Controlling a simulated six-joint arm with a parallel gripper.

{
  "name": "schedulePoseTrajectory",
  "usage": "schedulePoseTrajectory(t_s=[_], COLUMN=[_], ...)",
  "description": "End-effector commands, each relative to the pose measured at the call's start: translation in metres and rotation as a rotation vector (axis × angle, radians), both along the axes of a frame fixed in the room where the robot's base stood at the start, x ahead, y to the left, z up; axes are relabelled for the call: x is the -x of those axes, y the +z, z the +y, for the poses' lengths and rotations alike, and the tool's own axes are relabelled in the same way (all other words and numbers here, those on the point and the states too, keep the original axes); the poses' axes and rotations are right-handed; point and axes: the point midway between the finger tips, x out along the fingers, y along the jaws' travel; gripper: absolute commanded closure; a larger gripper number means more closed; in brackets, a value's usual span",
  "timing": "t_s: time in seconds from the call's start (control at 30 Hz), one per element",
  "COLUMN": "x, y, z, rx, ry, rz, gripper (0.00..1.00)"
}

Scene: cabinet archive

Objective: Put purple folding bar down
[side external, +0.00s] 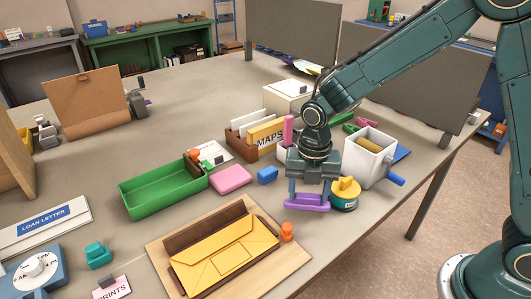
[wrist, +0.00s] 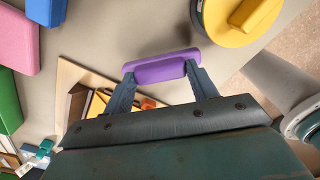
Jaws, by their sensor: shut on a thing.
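The purple folding bar (side external: 307,203) is between the fingers of my gripper (side external: 308,196), which is shut on it. In the wrist view the purple bar (wrist: 161,67) lies across both fingertips of my gripper (wrist: 163,76). The bar is held roughly level at the front right of the table, beside the yellow-topped round tin (side external: 344,194). I cannot tell whether the bar touches the tabletop.
A wooden board with a yellow envelope (side external: 225,252) lies front left of the bar, with an orange piece (side external: 287,231) at its corner. A blue block (side external: 267,175), pink block (side external: 231,179) and green tray (side external: 160,195) are left. A white bin (side external: 368,160) stands behind right.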

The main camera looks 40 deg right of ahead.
Motion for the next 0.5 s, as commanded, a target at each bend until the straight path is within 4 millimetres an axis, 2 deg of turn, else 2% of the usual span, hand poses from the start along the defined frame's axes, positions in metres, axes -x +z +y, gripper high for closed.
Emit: schedulePoseTrajectory(t_s=[0.13,0.5], x=[0.0001,0.0000], y=[-0.0111,-0.0131], z=[0.0000,0.0000], rx=[0.000,0.000], ry=[0.000,0.000], rz=[0.000,-0.001], gripper=[0.61,0.61])
